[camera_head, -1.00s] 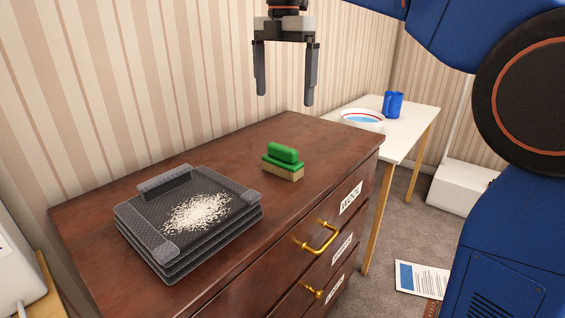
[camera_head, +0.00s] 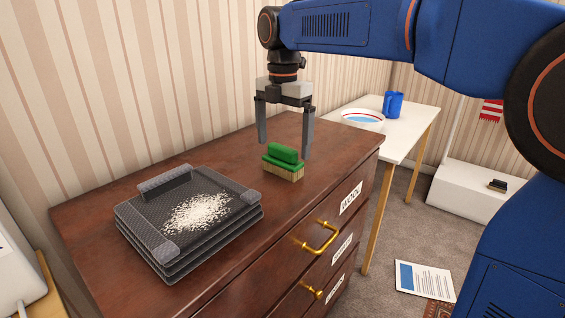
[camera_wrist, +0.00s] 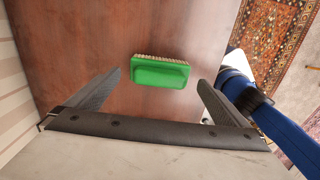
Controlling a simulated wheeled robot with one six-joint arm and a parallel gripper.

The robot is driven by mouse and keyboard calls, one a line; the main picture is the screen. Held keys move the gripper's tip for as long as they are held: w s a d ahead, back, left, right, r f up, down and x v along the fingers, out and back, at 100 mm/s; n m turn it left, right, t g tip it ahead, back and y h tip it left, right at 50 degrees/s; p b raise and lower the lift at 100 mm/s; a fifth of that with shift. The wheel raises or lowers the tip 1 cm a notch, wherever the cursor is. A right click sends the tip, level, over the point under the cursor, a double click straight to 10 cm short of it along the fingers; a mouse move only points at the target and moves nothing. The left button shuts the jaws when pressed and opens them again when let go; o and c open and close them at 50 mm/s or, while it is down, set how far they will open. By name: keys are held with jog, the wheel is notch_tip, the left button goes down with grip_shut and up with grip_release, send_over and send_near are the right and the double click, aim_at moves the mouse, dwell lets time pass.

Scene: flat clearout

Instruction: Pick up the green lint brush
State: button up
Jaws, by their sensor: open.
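The green lint brush (camera_head: 283,160) stands on the brown dresser top, green handle up and pale bristles down. My gripper (camera_head: 284,148) is open and empty, its fingers pointing down close above and around the brush in the head view. In the wrist view the brush (camera_wrist: 160,71) lies beyond and between the two open fingers (camera_wrist: 160,82), with bare wood around it. I cannot tell exactly how high the fingertips are above the dresser top.
A stack of dark trays (camera_head: 142,235) with white grains on top stands on the dresser (camera_head: 225,283) to the left. A white table (camera_head: 413,125) behind right holds a bowl (camera_head: 362,119) and a blue mug (camera_head: 393,104). The striped wall is behind the dresser.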

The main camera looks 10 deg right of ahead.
aim_at(283, 146)
jog(key=shift+f, duration=2)
jog(key=c, duration=1)
notch_tip(283, 146, up, 10)
